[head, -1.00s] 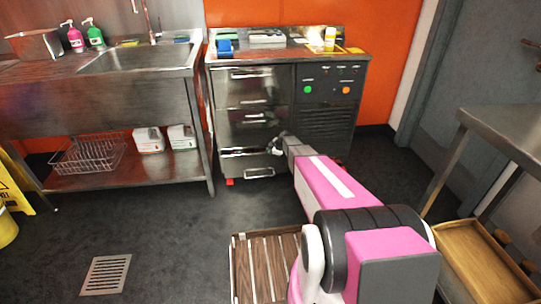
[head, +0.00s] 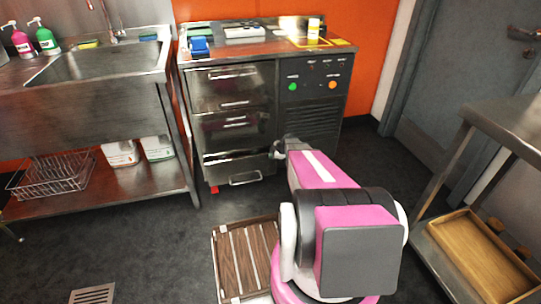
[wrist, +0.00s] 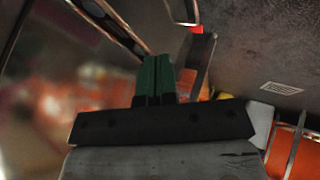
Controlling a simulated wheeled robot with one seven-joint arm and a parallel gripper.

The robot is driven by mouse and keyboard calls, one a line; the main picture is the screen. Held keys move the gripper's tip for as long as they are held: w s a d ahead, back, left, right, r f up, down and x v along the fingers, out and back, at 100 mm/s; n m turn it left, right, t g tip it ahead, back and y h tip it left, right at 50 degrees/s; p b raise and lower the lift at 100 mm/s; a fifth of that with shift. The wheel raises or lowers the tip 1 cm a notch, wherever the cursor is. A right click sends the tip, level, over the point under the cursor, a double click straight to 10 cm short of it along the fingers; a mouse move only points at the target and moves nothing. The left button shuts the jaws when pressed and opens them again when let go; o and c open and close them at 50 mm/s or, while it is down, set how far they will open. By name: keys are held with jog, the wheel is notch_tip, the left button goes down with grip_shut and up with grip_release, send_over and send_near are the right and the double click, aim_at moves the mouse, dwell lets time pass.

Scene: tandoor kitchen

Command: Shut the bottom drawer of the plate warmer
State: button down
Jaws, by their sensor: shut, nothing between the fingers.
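The plate warmer (head: 312,112) is a steel cabinet at the back, with stacked drawers on its left and a control panel on its right. Its bottom drawer (head: 222,172) has a bar handle and seems to stand out a little from the front above it; how far is hard to tell. My gripper (head: 276,150) is by the drawer's upper right corner; whether it touches is unclear. In the wrist view my green fingers (wrist: 157,65) are together with nothing between them, near blurred metal surfaces.
A steel sink unit (head: 85,105) stands left of the warmer, with a wire basket (head: 55,175) on its shelf. A steel table (head: 510,115) with a wooden tray (head: 440,235) below is at the right. Dark floor (head: 150,240) lies open before the warmer.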

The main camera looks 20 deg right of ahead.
jog(key=w+a+f, duration=0.1)
jog(key=w+f, duration=0.1)
jog(key=w+a+f, duration=0.1)
jog(key=w+f, duration=0.1)
jog(key=w, duration=0.1)
jog(key=w+a+f, duration=0.1)
jog(key=w+f, duration=0.1)
jog(key=w, duration=0.1)
jog(key=shift+a+f, duration=0.1)
jog(key=shift+f, duration=0.3)
